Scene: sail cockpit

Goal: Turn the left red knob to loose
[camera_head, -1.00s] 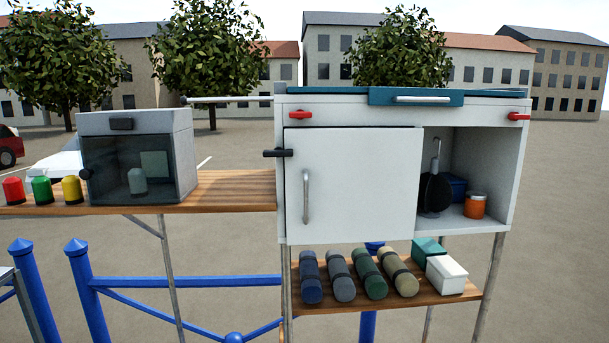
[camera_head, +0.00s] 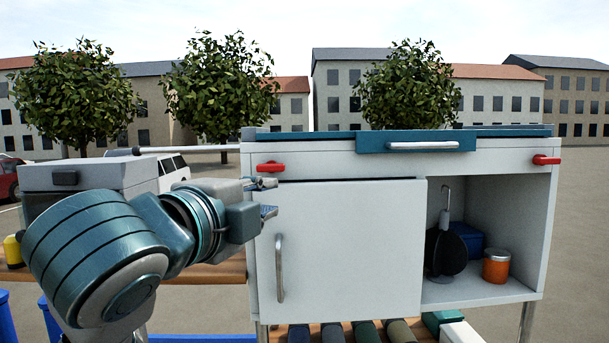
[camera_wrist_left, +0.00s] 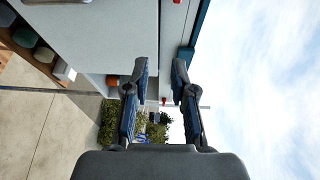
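The left red knob (camera_head: 270,166) sits at the upper left of the white cabinet's (camera_head: 350,240) front, its lever lying sideways. My left gripper (camera_head: 268,197) comes in from the left, just below this knob in the head view, apart from it and empty. In the left wrist view its two fingers (camera_wrist_left: 160,75) stand apart with a gap between them. A red piece, likely the left knob (camera_wrist_left: 177,1), is cut off at that view's top edge. The right red knob (camera_head: 546,160) is at the cabinet's upper right. My right gripper is out of view.
A teal drawer front with a metal handle (camera_head: 422,146) juts out between the knobs. The white door with a vertical handle (camera_head: 280,268) is below. An orange jar (camera_head: 496,266) stands in the open compartment. A grey box (camera_head: 95,174) is partly behind my arm.

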